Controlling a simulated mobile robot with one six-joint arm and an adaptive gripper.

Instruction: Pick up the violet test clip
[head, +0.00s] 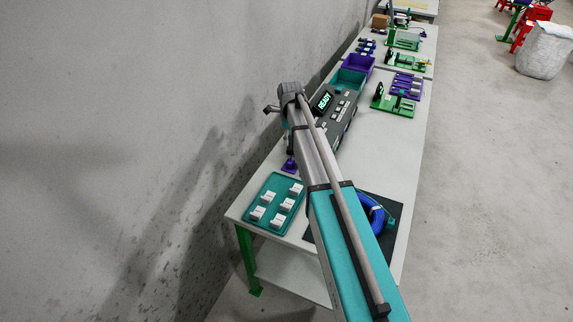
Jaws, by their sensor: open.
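A small violet piece (289,166) stands on the bench just left of my arm, behind the teal tray. It may be the violet test clip or a holder for it; it is too small to tell, and my arm is close beside it in the picture. My arm reaches up the bench from the lower right. The small dark end at its far left seems to be my gripper (270,109), open and empty, up and to the left of the violet piece, apart from it. The blue cable (376,214) lies coiled on a dark mat, partly hidden behind my arm.
A teal tray (258,226) with several white boxes sits at the bench's near left. A tester reading READY (334,112) stands beside my arm. Teal (347,82) and violet (358,66) bins and green fixtures (393,105) are farther back. A wall runs along the left.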

